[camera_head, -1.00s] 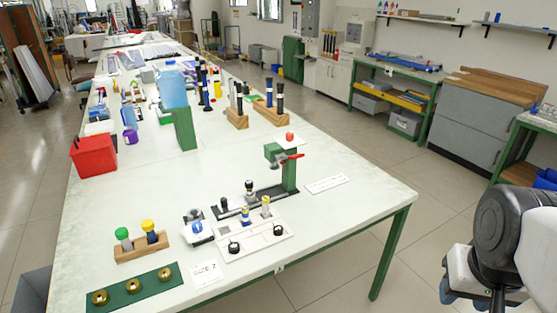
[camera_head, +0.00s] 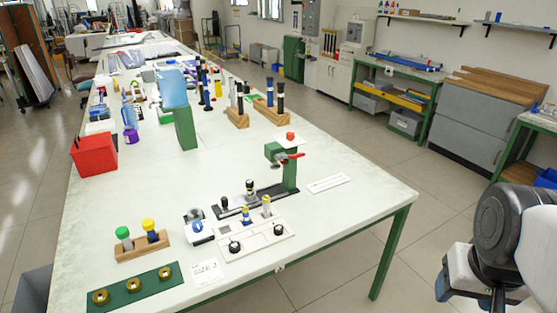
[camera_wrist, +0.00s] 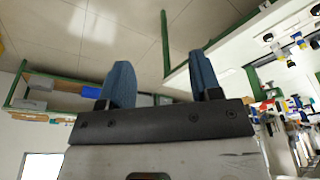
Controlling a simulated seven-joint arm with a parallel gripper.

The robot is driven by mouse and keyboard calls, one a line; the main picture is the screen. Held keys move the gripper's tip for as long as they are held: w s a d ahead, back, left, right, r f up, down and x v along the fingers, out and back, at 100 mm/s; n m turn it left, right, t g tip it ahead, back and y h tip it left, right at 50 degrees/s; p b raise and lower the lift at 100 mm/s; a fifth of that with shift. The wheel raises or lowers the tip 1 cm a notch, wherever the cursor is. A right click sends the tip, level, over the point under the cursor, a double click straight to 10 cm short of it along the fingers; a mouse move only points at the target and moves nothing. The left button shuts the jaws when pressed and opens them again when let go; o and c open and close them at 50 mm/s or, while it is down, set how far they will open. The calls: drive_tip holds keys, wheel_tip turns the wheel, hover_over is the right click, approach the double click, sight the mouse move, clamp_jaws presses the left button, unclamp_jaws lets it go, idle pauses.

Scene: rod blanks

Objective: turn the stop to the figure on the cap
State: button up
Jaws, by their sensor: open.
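A white unit with a blue round part (camera_head: 200,231) stands on the table beside a white plate (camera_head: 256,239) with two black knobs (camera_head: 234,246). I cannot tell which part is the stop. Rods with a green cap (camera_head: 122,232) and a yellow cap (camera_head: 148,225) stand upright in a wooden block (camera_head: 142,248). No figure on a cap is legible. My gripper (camera_wrist: 162,80) is open and empty in the wrist view, its two blue fingers apart. In the head view it is at the lower right, off the table and away from these things.
A green press with a red handle (camera_head: 289,170) stands behind the plate on a dark base. A green mat (camera_head: 126,292) with brass rings and a size card (camera_head: 204,271) lie at the front. A red bin (camera_head: 94,156) stands left. The table's right part is clear.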

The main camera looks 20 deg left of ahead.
drive_tip(key=w+a+r+n, duration=0.3)
drive_tip(key=w+r, duration=0.1)
drive_tip(key=w, duration=0.5)
drive_tip(key=w+a+r+n, duration=0.3)
drive_tip(key=w+r, duration=0.1)
drive_tip(key=w, duration=0.6)
drive_tip(key=n+g, duration=0.3)
drive_tip(key=n, duration=1.3)
hover_over(291, 133)
wheel_tip(291, 133, down, 8)
drive_tip(key=shift+a+r, duration=0.1)
drive_tip(key=shift+f, duration=4)
drive_tip(key=shift+c, duration=0.5)
